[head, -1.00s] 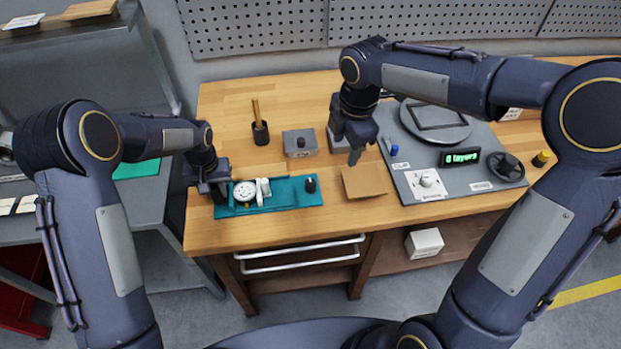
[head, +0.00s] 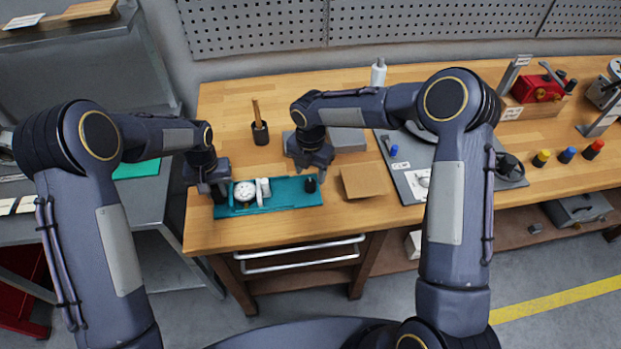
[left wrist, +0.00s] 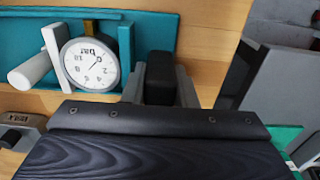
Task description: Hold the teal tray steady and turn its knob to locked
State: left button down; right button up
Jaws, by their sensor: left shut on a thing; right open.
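The teal tray (head: 287,191) lies on the wooden workbench; it also shows in the left wrist view (left wrist: 190,18). It carries a round white gauge (head: 244,191) and a white cylindrical part (head: 263,188). A dark knob (head: 310,185) stands at its right end. My left gripper (head: 217,190) is at the tray's left end. In the left wrist view, its fingers are shut on a black block (left wrist: 160,77) there. My right gripper (head: 317,168) is open and empty, just above and behind the knob. Whether its fingers touch the knob, I cannot tell.
A brown square pad (head: 364,182) lies right of the tray. A grey panel (head: 410,192) with controls is further right, partly hidden by my right arm. A dark cup (head: 260,133) with a wooden handle stands behind the tray. The bench in front of the tray is clear.

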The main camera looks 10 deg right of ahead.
aim_at(311, 183)
pick_arm(q)
jog(key=shift+s+f, duration=0.25)
jog(key=shift+f, duration=0.05)
pick_arm(e)
jog(key=shift+f, duration=1.95)
jog(key=c, duration=1)
